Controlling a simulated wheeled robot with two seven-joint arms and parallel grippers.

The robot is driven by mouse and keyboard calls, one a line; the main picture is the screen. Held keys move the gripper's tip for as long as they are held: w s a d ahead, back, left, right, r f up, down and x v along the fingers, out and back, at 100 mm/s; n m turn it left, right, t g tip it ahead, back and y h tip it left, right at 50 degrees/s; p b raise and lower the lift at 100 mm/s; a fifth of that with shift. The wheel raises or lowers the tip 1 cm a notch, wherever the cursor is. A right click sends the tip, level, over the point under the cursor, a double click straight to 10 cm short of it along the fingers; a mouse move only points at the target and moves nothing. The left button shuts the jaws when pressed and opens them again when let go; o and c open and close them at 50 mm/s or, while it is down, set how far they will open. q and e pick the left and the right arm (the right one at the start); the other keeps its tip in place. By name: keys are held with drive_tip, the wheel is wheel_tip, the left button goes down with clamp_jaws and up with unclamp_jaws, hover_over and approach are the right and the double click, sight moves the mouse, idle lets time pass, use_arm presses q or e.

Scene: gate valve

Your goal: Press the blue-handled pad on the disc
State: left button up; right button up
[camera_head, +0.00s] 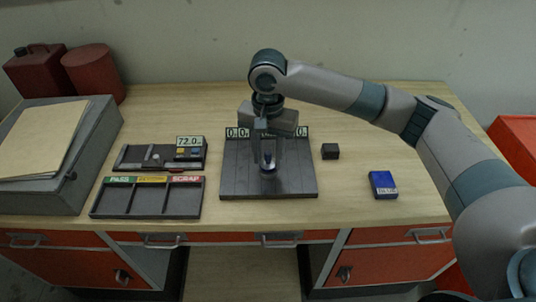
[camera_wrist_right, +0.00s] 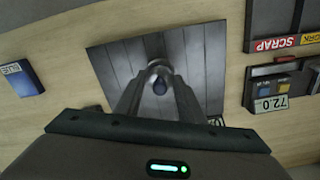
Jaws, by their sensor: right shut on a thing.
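A dark grey grooved plate (camera_head: 235,180) lies on the middle of the bench. My right gripper (camera_head: 267,150) reaches straight down over it. In the wrist view its two fingers (camera_wrist_right: 158,90) are shut on the dark blue handle of the pad (camera_wrist_right: 160,85). A pale grey rounded part (camera_wrist_right: 157,67) shows right by the handle, over the plate. The pad's underside and the disc are hidden or too small to make out, so I cannot tell whether they touch. My left gripper is in neither view.
A small black block (camera_head: 330,151) and a blue box (camera_head: 382,184) lie right of the plate. A tray labelled PASS and SCRAP (camera_head: 146,212) and a unit reading 72.0 (camera_head: 190,141) stand left. A grey case (camera_head: 85,190) fills the far left.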

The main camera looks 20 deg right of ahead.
drive_tip(key=shift+f, duration=0.55)
idle(1.0)
drive_tip(key=shift+r, duration=0.1)
wheel_tip(320, 180, up, 7)
drive_tip(key=p, duration=1)
idle(0.4)
